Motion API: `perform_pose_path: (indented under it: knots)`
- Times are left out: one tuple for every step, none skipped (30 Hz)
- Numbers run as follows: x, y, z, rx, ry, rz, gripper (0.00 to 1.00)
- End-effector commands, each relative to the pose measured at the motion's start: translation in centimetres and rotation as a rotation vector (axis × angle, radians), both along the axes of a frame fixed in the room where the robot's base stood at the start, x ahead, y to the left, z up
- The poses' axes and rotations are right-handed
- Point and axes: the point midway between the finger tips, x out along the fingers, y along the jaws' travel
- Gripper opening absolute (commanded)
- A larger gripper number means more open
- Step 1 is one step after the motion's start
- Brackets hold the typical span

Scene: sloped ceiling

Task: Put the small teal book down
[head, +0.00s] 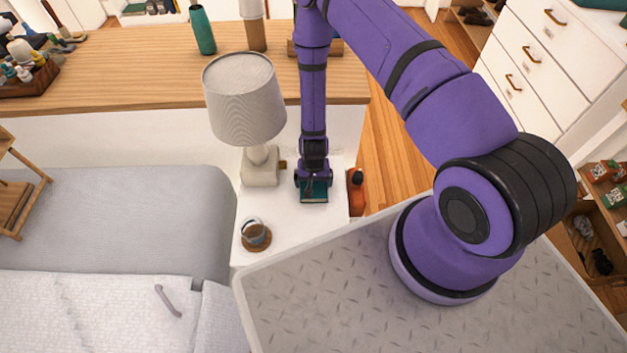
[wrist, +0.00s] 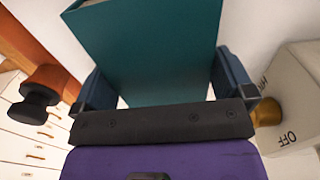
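The small teal book (head: 313,196) is at my gripper (head: 313,180), over the white nightstand (head: 290,225) in the head view. In the wrist view the book (wrist: 150,50) fills the space between the two fingers of my gripper (wrist: 165,85), which press on its opposite sides. My gripper points down and is shut on the book. Whether the book's lower side touches the nightstand top cannot be told.
A lamp (head: 245,105) stands just left of my gripper. An orange-red bottle-like thing (head: 356,195) stands close on the right. Some white nightstand top is bare in front of the book.

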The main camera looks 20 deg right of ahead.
Motion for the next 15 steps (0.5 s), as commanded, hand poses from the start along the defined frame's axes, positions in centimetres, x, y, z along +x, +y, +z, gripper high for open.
perform_pose_path:
  knots:
    - [0.0,0.0,0.0,0.000,0.000,0.000,1.00]
    - [0.0,0.0,0.0,0.000,0.000,0.000,1.00]
    - [0.0,0.0,0.0,0.000,0.000,0.000,1.00]
    - [0.0,0.0,0.1,0.000,0.000,0.000,1.00]
    - [0.0,0.0,0.2,0.000,0.000,0.000,1.00]
    - [0.0,0.0,0.4,0.000,0.000,0.000,1.00]
    - [0.0,0.0,0.6,0.000,-0.001,0.000,1.00]
    - [0.1,0.0,0.9,-0.001,-0.002,0.000,1.00]
    - [0.1,0.0,1.4,0.000,-0.003,0.001,1.00]
    - [0.1,0.0,1.7,0.000,-0.003,0.001,1.00]
    - [0.1,0.0,2.2,0.000,-0.002,0.001,1.00]
    - [0.1,0.0,2.8,0.000,-0.003,0.001,1.00]
    - [0.1,0.0,3.3,0.000,-0.003,0.001,1.00]
    - [0.1,0.0,3.9,0.000,-0.003,0.002,1.00]
    - [0.1,0.0,4.6,0.000,-0.002,0.002,1.00]
